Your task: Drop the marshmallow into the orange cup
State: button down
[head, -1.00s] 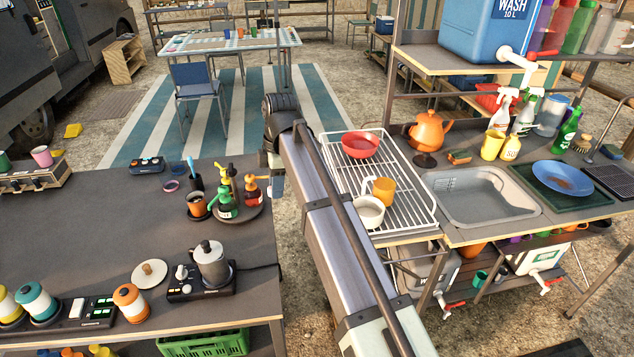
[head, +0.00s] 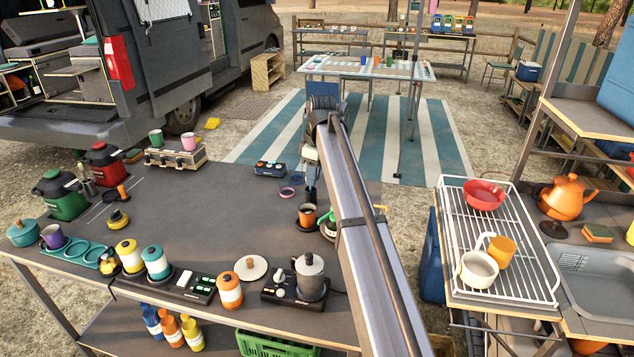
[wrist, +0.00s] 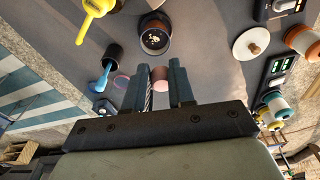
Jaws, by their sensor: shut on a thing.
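My gripper (wrist: 161,72) is shut on a small pinkish marshmallow (wrist: 159,75), held between the two fingertips. The marshmallow appears beside the cup's rim in the wrist view, apart from it. In the head view I cannot make out the marshmallow.
A moka pot (head: 310,275) on a burner is nearer the front. Table left of the cup is clear. Another orange mug (head: 501,250) sits on the dish rack.

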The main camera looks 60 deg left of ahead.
jog(key=shift+f+m, duration=0.15)
jog(key=shift+m, duration=0.15)
jog(key=shift+f, duration=2.85)
jog(key=c, duration=0.9)
grip_release()
jog(key=r, duration=0.4)
jog(key=d+r, duration=0.1)
jog(key=r, duration=0.4)
jog(key=w+r, duration=0.1)
jog(key=r, duration=0.3)
jog(key=shift+d+r, duration=0.2)
jog(key=shift+r, duration=0.2)
jog(key=shift+f, duration=0.1)
